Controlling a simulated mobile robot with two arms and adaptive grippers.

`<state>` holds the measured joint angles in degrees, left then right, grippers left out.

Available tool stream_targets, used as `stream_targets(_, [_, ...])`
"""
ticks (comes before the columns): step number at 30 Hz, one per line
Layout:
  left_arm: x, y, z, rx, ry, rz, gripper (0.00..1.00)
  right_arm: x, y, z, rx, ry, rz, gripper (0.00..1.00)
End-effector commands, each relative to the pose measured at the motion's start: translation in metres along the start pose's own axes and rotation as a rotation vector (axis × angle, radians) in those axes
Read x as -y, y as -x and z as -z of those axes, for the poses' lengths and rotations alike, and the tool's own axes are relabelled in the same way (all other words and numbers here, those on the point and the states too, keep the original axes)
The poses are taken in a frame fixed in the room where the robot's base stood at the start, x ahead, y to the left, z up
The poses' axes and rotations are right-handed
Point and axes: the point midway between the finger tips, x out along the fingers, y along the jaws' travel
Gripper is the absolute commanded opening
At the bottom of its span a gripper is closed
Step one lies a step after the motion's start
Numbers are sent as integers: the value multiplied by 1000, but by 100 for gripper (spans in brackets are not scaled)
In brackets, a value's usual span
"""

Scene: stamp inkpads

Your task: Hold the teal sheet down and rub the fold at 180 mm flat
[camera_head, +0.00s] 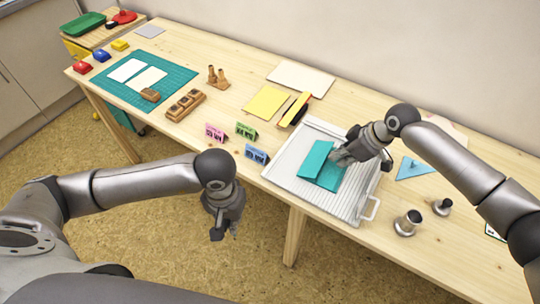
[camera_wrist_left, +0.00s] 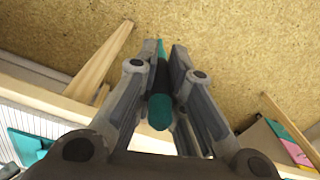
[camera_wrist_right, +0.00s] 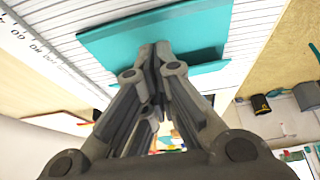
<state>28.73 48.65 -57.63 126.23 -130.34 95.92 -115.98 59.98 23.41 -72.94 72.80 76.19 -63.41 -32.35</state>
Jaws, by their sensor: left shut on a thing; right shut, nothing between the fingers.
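The teal sheet (camera_head: 310,160) lies folded on the white ribbed board (camera_head: 345,208), with a crease across it and one part standing slightly up. It also shows in the right wrist view (camera_wrist_right: 190,32). My right gripper (camera_head: 340,158) is shut and empty, its fingertips at the sheet; whether they press on it I cannot tell. My left gripper (camera_head: 222,232) hangs in front of the table edge, over the floor, away from the sheet. In the left wrist view it is shut on a slim teal and dark tool (camera_wrist_left: 160,110), mostly hidden between the fingers.
A scale with printed marks (camera_wrist_right: 35,45) runs along the board's edge. A yellow sheet (camera_head: 266,102) lies behind.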

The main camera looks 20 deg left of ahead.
Motion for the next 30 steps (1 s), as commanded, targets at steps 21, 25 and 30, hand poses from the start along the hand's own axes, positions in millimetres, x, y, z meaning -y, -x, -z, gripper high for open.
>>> stream_targets(21, [-89, 82, 112, -378, 8, -86, 0, 0, 0, 0, 0, 0, 0, 0])
stream_targets(25, [-104, 102, 130, -452, 4, -98, 0, 0, 0, 0, 0, 0, 0, 0])
stream_targets(30, [-115, 119, 144, -517, 1, -108, 0, 0, 0, 0, 0, 0, 0, 0])
